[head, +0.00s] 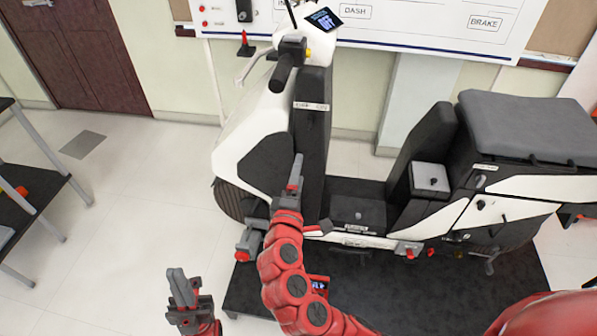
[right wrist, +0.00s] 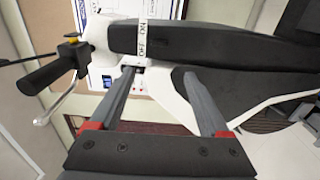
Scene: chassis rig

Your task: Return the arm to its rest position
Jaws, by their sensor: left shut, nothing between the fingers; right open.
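My right arm (head: 292,275) reaches up from the lower right in the head view. Its red, jointed links are stretched forward toward the scooter. My right gripper (head: 295,172) is in front of the scooter's dark inner leg panel. The right wrist view shows the right gripper (right wrist: 163,90) open, with two grey fingers spread and nothing held between them. Beyond the fingers is a white OFF/ON label (right wrist: 143,38) on the dark panel. I cannot tell whether a fingertip touches the scooter. My left gripper (head: 179,288) is low at the left, shut and empty, apart from the scooter.
The white and black scooter (head: 240,135) stands on a dark mat (head: 400,300). Its handlebar grip (head: 283,72) is above my right gripper; the grip also shows in the right wrist view (right wrist: 45,75). A dark shelf (head: 45,185) is at the left. The floor between is clear.

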